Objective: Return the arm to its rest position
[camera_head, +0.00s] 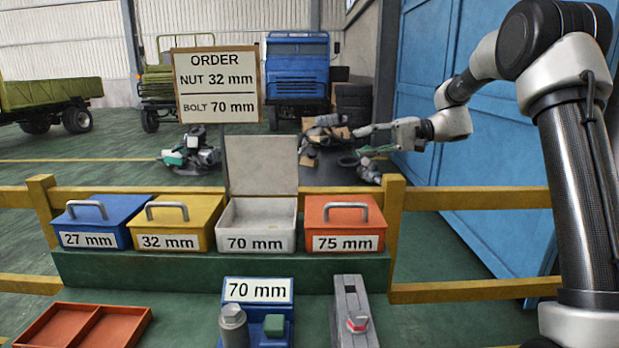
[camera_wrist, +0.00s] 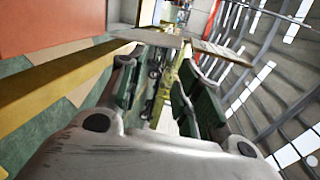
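My arm reaches in from the right of the head view. My gripper (camera_head: 366,140) is held in the air above and behind the orange 75 mm box, in front of the blue doors' left edge. In the wrist view my gripper (camera_wrist: 157,88) shows two fingers with green pads spread apart. The gap between them holds nothing that I can see, so it is open and empty.
A green shelf (camera_head: 160,271) bears closed blue (camera_head: 100,221), yellow (camera_head: 185,222) and orange boxes (camera_head: 343,216), plus a white 70 mm box (camera_head: 256,228) with its lid raised. A yellow rail (camera_head: 470,199) runs behind. In front stand a blue 70 mm stand (camera_head: 258,312), a grey fixture (camera_head: 349,305) and an empty red tray (camera_head: 85,326).

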